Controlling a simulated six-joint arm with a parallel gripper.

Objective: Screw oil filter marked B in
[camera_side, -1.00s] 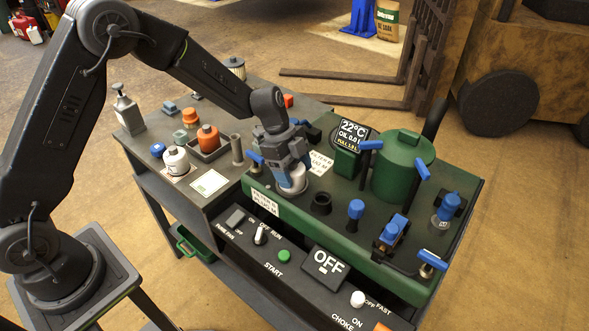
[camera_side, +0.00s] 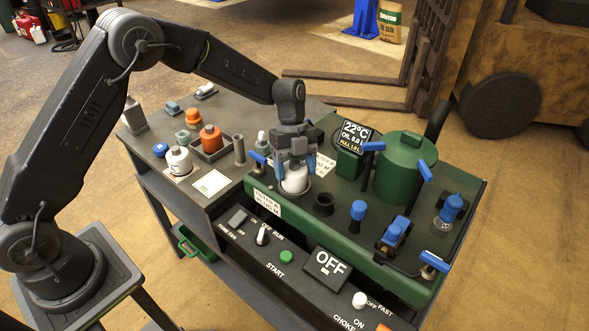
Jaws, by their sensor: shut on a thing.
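A white oil filter (camera_side: 294,182) stands upright at the left part of the green engine deck, in or on a round seat. My gripper (camera_side: 294,168) points straight down over it and is shut on its upper part. Its marking is hidden or too small to read. Another white filter-like canister (camera_side: 179,160) stands on the grey bench to the left, and an orange one (camera_side: 210,138) stands in a dark tray beside it.
A green tank (camera_side: 402,170) and a display (camera_side: 353,140) reading 22°C and OIL 0.0 stand right of my gripper. A black filler neck (camera_side: 323,204) and blue-handled valves (camera_side: 396,231) are close by. A control panel (camera_side: 328,264) reading OFF runs along the front.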

